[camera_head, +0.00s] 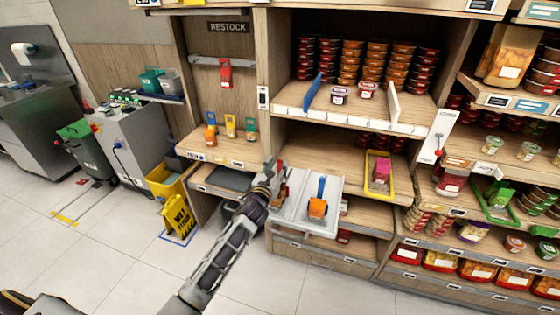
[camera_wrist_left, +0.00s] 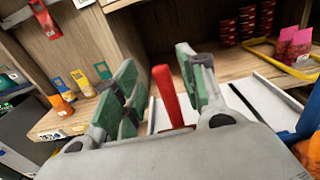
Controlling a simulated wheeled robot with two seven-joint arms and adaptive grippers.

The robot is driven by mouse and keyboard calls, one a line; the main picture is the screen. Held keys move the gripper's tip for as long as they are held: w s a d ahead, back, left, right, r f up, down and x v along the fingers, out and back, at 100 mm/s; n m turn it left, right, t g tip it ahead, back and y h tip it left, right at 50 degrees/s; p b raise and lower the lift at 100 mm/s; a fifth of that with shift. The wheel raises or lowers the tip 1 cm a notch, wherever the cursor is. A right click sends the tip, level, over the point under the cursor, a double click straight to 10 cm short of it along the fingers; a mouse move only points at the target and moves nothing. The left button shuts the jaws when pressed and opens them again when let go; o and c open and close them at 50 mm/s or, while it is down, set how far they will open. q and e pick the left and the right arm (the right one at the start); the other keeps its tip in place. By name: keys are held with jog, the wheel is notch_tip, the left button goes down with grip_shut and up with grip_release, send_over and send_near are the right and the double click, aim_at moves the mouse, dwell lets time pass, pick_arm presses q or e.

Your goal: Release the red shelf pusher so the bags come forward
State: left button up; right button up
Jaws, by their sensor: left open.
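My left gripper (camera_head: 272,182) is at the left edge of a white pull-out tray (camera_head: 295,221) in the middle shelf unit. In the left wrist view its green-padded fingers (camera_wrist_left: 162,95) are open. The red pusher (camera_wrist_left: 167,93), an upright red handle, stands between them, with a gap visible on the right side; contact on the left cannot be told. An orange bag-like item (camera_head: 317,208) lies on the tray beside a blue upright handle (camera_head: 321,187). A pink bag (camera_head: 381,175) sits in a yellow frame (camera_head: 370,184) further back right; pink bags show in the wrist view too. My right gripper is not in view.
Shelves of stacked cups (camera_head: 376,60) rise above the tray. A wooden ledge with small colored items (camera_head: 230,126) is to the left, under a red tag (camera_head: 225,72). A yellow wet-floor sign (camera_head: 178,220) stands on the floor. The floor in front is clear.

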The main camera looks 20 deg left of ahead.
aim_at(279, 162)
pick_arm(q)
jog(key=shift+w, duration=1.9)
jog(key=shift+c, duration=0.5)
grip_shut()
